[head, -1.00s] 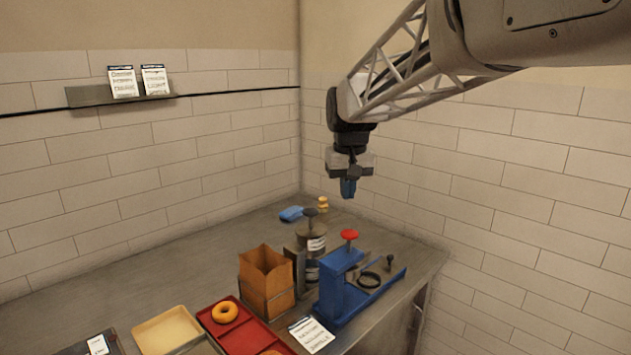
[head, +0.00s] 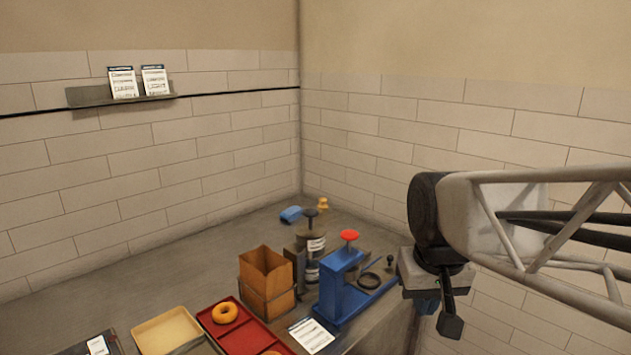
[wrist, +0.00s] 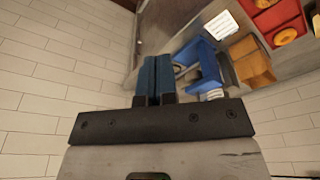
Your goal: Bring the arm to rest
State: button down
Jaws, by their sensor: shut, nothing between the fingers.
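My gripper (wrist: 156,80) shows in the wrist view with its two blue fingers side by side, shut and empty. In the head view my gripper (head: 428,304) is at the right, in front of the table's right edge, its fingers partly hidden behind my wrist. It is apart from the objects on the table. My arm comes in from the right edge of the head view.
A blue press (head: 338,285) with a red knob stands near the table's right edge. Two cards stand on a wall shelf (head: 90,96).

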jog(key=s+d+f, duration=0.1)
jog(key=s+f, duration=0.4)
jog(key=s, duration=0.3)
jog(key=shift+s+d+f+m, duration=0.2)
jog(key=shift+s+d+m, duration=0.1)
jog(key=shift+s+d, duration=0.1)
